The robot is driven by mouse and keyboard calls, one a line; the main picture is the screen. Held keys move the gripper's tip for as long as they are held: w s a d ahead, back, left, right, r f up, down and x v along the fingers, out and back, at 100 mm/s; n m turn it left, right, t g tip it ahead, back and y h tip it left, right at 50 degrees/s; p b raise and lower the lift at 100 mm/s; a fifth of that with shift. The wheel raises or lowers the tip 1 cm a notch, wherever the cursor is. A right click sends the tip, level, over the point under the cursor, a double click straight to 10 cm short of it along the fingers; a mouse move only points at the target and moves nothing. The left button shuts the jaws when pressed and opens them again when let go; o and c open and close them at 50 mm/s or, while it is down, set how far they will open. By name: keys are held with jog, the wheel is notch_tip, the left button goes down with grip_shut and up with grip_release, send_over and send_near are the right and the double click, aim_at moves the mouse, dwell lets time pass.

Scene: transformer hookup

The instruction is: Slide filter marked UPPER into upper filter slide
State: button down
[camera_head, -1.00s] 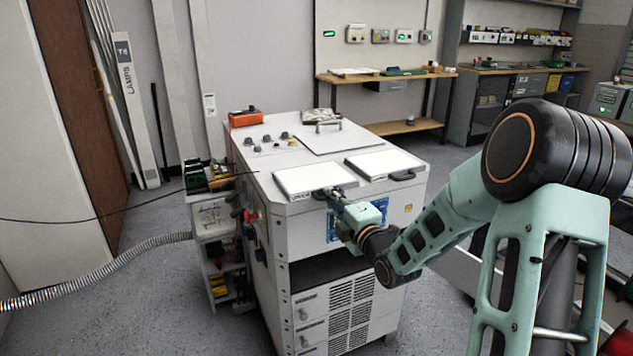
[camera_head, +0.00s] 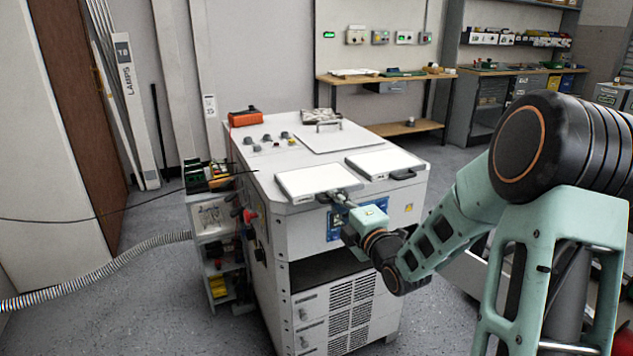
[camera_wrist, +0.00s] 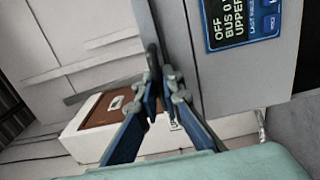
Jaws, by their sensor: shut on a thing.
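Two flat white panels lie at the front of the white cabinet's top in the head view. The left filter panel (camera_head: 316,181) has a small label on its front edge, too small to read surely. My gripper (camera_head: 338,197) is shut at its front edge, apparently on its handle, which my fingers largely hide. The right panel (camera_head: 385,162) lies apart, its black handle facing front. In the wrist view my gripper (camera_wrist: 160,98) has its fingers close together at a dark, narrow part. A wide dark opening (camera_head: 325,268) shows in the cabinet front.
A blue display (camera_head: 335,227) on the cabinet front reads OFF, BUS 01, UPPER in the wrist view (camera_wrist: 238,22). A hinged-looking lid (camera_head: 330,138), knobs (camera_head: 270,140) and an orange box (camera_head: 245,117) occupy the cabinet top. A side cart (camera_head: 215,220) stands left.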

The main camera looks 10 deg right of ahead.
jog(key=shift+s+d, duration=0.2)
jog(key=shift+s, duration=0.4)
jog(key=c, duration=2)
grip_release()
jog(key=shift+o, duration=0.6)
jog(key=shift+s+b, duration=0.15)
jog(key=shift+b, duration=0.15)
jog(key=b+v, duration=0.1)
jog(key=v, duration=0.5)
jog(key=shift+s+b, duration=0.4)
jog(key=shift+d, duration=0.2)
jog(key=shift+c, duration=0.5)
